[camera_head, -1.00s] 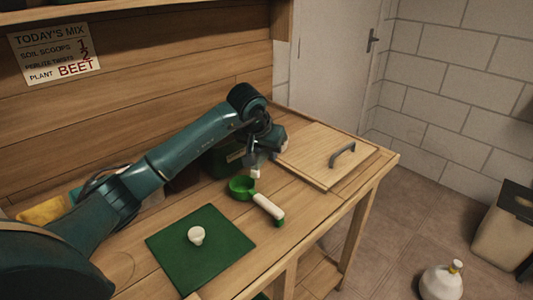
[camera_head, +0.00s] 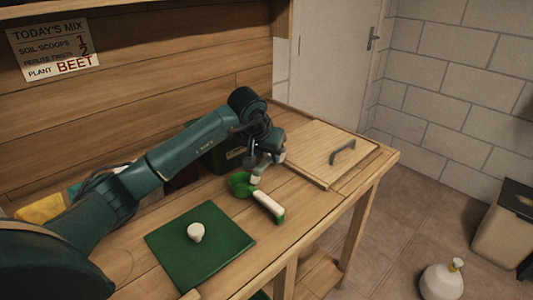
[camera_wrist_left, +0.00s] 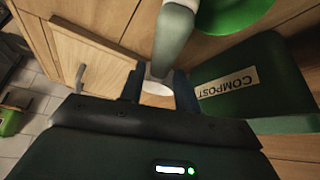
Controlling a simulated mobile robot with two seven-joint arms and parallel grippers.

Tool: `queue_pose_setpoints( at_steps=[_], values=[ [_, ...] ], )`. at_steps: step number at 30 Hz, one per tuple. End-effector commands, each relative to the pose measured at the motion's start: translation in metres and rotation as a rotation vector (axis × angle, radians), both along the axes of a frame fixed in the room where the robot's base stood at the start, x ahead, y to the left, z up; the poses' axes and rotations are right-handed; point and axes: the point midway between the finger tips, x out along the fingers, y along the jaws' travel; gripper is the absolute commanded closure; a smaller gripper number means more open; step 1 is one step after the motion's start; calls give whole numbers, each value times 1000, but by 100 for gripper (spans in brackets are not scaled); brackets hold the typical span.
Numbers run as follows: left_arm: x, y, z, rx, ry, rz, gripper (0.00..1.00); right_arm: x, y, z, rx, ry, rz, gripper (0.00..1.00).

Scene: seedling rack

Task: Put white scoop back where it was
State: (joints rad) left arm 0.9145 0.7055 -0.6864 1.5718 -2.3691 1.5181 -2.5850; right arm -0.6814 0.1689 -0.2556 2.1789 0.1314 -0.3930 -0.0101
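My left gripper (camera_head: 262,158) is above the bench, left of the wooden lid. It is shut on the green handle of the white scoop (camera_head: 255,180), which points down. In the left wrist view the handle's white end (camera_wrist_left: 157,88) lies between the fingers, and the green shaft runs away from them. The scoop's white head is close beside the bowl of a green scoop (camera_head: 239,185) with a white handle; I cannot tell whether they touch. My right gripper is not in view.
A green compost bin (camera_wrist_left: 245,80) stands behind the gripper. A wooden lid (camera_head: 312,155) with a grey handle lies to the right. A green mat (camera_head: 190,262) with a small white object (camera_head: 196,232) is at the front left.

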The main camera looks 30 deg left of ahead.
Motion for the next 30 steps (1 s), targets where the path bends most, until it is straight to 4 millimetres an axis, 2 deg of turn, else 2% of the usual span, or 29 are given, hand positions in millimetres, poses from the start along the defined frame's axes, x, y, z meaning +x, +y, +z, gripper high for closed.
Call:
queue_pose_setpoints(
  at_steps=[3,10,13,17,24,30],
  values=[
    [0,0,0,0,0,0,59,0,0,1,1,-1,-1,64],
    [0,0,1,0,0,0,59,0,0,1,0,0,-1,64],
    [0,0,9,-1,0,0,59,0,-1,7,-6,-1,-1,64],
    [-6,0,26,2,-6,0,59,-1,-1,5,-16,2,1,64],
    [-33,-1,74,2,-6,-1,59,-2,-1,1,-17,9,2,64],
    [-49,-3,104,2,-4,1,59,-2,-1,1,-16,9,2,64]
  ],
)
